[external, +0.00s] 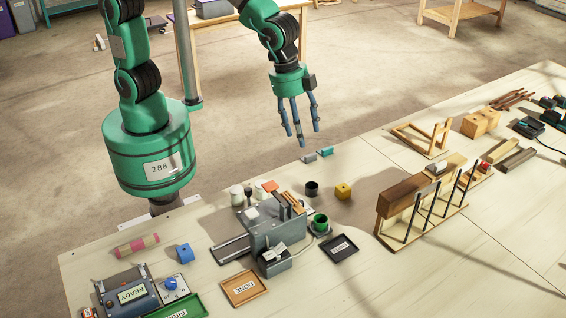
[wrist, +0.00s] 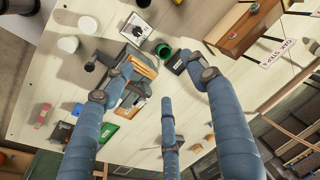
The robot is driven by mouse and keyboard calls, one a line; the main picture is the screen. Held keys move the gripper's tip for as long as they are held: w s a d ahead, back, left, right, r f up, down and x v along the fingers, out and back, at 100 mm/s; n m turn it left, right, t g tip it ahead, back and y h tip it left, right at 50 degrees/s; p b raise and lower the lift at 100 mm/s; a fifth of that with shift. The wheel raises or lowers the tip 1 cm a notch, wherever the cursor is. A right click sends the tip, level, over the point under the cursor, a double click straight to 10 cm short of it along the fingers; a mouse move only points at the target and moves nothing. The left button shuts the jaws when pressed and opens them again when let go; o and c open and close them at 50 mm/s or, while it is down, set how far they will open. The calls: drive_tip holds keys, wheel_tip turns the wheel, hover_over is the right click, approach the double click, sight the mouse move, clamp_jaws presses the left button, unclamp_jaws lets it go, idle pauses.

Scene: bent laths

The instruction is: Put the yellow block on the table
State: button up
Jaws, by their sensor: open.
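The yellow block (external: 343,191), a small cube with a dark spot on its face, sits on the pale wooden table (external: 330,285) in the external view. It stands to the right of a small black cup (external: 312,188). My gripper (external: 301,136) hangs with its blue fingers pointing down, above and to the left of the block in the picture, apart from it. The fingers are spread and empty. They also show in the wrist view (wrist: 166,85), over the table. I cannot surely pick out the yellow block in the wrist view.
A grey machine (external: 275,237) stands left of the block, with a green cup (external: 320,223) beside it. A dark tray (external: 339,248) lies in front. A wooden rack with dark posts (external: 425,212) stands to the right. A blue block (external: 183,253) is at the left.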

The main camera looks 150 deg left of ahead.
drive_tip(key=s+d+r+t, duration=0.1)
drive_tip(key=s+d+r, duration=0.45)
drive_tip(key=d, duration=0.25)
drive_tip(key=s+d+r+t, duration=0.1)
drive_tip(key=s+d+r, duration=0.4)
drive_tip(key=d, duration=0.4)
drive_tip(key=s+d+r, duration=0.2)
drive_tip(key=s+d, duration=0.4)
drive_tip(key=s, duration=0.2)
drive_tip(key=s+d+r+n+t+h, duration=0.1)
drive_tip(key=s+d+r, duration=0.1)
drive_tip(key=s+d, duration=0.5)
drive_tip(key=shift+s+d+t+h, duration=0.15)
drive_tip(key=shift+s+t+h, duration=0.15)
drive_tip(key=shift+s, duration=0.55)
wheel_tip(320, 180, down, 5)
drive_tip(key=b, duration=0.5)
